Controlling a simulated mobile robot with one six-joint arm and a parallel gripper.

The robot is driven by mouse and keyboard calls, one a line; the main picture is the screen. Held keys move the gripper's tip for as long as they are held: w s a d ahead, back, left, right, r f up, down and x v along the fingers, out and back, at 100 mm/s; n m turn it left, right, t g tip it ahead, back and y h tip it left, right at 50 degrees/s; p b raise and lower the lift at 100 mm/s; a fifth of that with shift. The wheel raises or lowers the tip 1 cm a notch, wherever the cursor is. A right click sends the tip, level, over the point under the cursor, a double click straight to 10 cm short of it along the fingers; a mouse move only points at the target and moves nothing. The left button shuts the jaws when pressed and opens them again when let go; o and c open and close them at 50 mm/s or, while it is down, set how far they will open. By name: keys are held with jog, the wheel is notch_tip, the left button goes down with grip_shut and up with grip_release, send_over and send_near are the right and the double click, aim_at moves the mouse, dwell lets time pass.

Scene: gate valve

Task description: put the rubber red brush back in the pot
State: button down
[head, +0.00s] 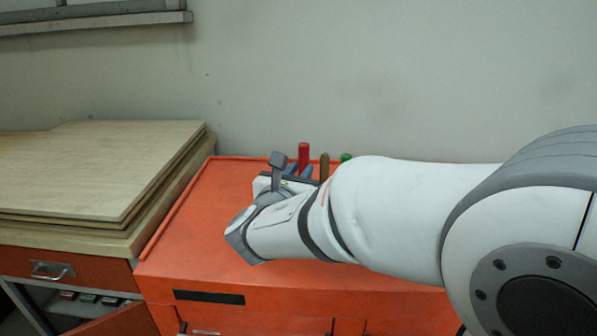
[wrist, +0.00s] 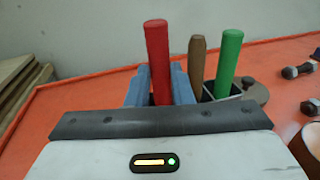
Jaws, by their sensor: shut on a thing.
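The red brush (wrist: 158,62) stands nearly upright in the wrist view, its handle between the two blue fingers of my gripper (wrist: 160,88), which is shut on it. Its red top also shows in the head view (head: 303,153), behind my wrist. The brush's lower end is hidden by my gripper body. The dark pot (wrist: 237,90) shows only in part, just right of my gripper, with a brown handle (wrist: 197,66) and a green handle (wrist: 228,62) standing there. I cannot tell whether the brush's lower end is inside the pot.
The orange cabinet top (head: 205,220) is clear at the left. Stacked boards (head: 100,165) lie beside it. A grey round part (wrist: 256,92) sits right of the pot. Dark bolt-like pieces (wrist: 297,71) lie farther right. The wall stands close behind.

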jog(key=c, duration=1.2)
grip_release()
